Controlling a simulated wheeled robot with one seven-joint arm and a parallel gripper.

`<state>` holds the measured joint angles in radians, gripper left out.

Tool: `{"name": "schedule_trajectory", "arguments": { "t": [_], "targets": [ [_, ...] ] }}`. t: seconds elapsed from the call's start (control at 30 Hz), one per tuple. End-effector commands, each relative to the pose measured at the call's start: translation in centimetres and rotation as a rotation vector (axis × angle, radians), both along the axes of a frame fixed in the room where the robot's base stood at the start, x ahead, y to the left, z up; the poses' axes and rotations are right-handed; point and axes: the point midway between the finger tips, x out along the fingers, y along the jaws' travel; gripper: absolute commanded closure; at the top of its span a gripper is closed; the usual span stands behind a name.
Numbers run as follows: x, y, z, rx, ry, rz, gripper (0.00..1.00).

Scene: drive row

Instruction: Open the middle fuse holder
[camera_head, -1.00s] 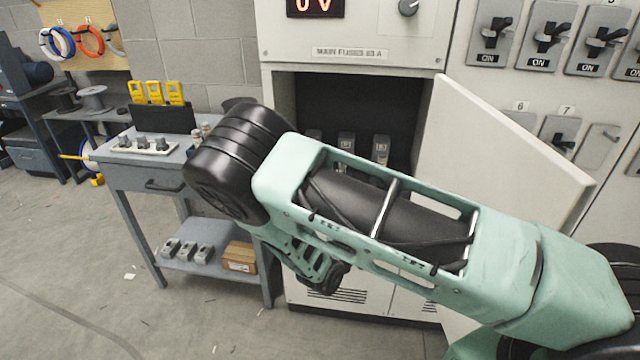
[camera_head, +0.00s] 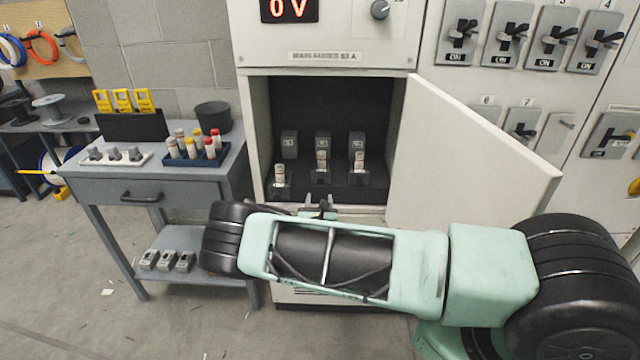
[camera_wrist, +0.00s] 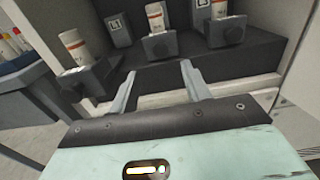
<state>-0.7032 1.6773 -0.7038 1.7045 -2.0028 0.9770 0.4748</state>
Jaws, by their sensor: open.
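Three fuse holders stand in a row in the open dark cabinet bay. The middle fuse holder (camera_head: 322,176) has a dark front block with a round knob and a pale banded fuse standing in it; it shows in the wrist view (camera_wrist: 160,46). The left holder (camera_head: 281,186) looks further forward than the others and also carries a fuse (camera_wrist: 75,45). The right holder (camera_head: 359,180) carries one too. My gripper (camera_head: 319,206) is open and empty in front of the middle holder. In the wrist view its fingertips (camera_wrist: 158,70) lie below that knob, seemingly apart from it.
The cabinet door (camera_head: 465,150) stands open to the right of the bay. A display (camera_head: 289,10) above reads 0 V. The workbench (camera_head: 160,185) at left holds a blue rack of fuses (camera_head: 195,150) and a dark cup (camera_head: 212,116).

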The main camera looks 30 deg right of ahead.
Motion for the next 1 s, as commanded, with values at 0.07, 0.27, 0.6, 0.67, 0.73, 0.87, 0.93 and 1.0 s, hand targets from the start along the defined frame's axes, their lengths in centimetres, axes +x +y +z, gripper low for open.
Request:
{"name": "schedule_trajectory", "arguments": {
  "t": [0.07, 0.27, 0.6, 0.67, 0.73, 0.87, 0.93, 1.0],
  "targets": [
    [1.5, -1.1, 0.1, 0.0, -0.001, -0.002, 0.53],
    [4.6, -3.2, 0.1, 0.001, -0.002, -0.002, 0.53],
    [7.1, -4.8, 0.0, -0.001, 0.001, -0.001, 0.53],
    [7.1, -4.8, 0.0, -0.001, 0.001, 0.0, 0.53],
    [7.2, -4.8, 0.0, -0.001, 0.001, 0.0, 0.53],
    [7.1, -4.8, 0.0, -0.001, 0.001, 0.0, 0.53],
    [7.1, -4.8, 0.0, -0.001, 0.001, -0.001, 0.69],
    [7.1, -4.8, 0.0, -0.001, 0.001, -0.001, 0.89]
  ]
}}
